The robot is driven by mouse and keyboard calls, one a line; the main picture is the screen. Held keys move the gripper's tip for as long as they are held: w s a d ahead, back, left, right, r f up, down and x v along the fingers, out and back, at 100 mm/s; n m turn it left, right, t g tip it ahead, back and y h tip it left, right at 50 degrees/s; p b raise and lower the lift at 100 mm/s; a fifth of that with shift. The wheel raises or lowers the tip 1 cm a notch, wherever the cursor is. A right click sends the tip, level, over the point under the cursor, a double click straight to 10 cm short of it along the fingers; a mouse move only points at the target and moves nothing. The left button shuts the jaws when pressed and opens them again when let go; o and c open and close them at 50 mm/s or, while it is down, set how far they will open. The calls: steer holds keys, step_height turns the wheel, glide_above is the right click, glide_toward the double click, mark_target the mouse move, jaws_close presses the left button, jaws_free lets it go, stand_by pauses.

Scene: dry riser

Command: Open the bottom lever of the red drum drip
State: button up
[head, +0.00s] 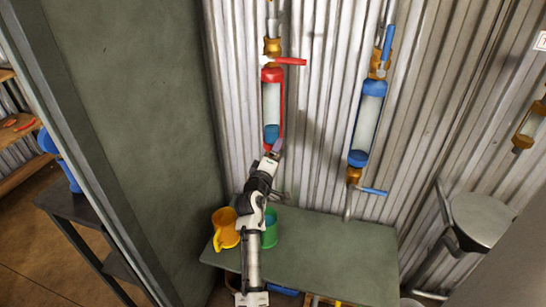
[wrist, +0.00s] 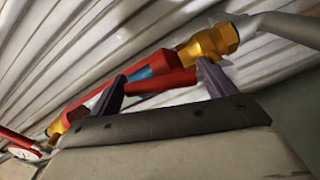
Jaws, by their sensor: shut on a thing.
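The red drum drip (head: 271,100) is upright on the corrugated wall, a clear cylinder with red ends and some blue liquid low inside. Its top red lever (head: 291,61) sticks out to the right. My gripper (head: 274,151) is at its lower end and hides the bottom valve in the head view. In the wrist view the drum (wrist: 92,100) runs diagonally behind my gripper (wrist: 164,84), with a brass fitting (wrist: 208,43) at its lower end. The red bottom lever (wrist: 160,82) lies between the two fingers, which are shut on it.
A blue drum drip (head: 365,125) hangs to the right, its bottom lever (head: 374,191) pointing right. Below, a green table (head: 340,255) carries an orange jug (head: 225,232) and a green mug (head: 269,232). A grey-green panel (head: 130,110) stands close on the left; a round stool (head: 480,220) is at right.

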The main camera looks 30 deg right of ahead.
steer(key=o, duration=1.3)
steer(key=shift+s, duration=0.1)
steer(key=b+v, duration=0.3)
steer(key=v, duration=1)
steer(key=shift+s+a, duration=0.2)
steer(key=shift+a, duration=0.05)
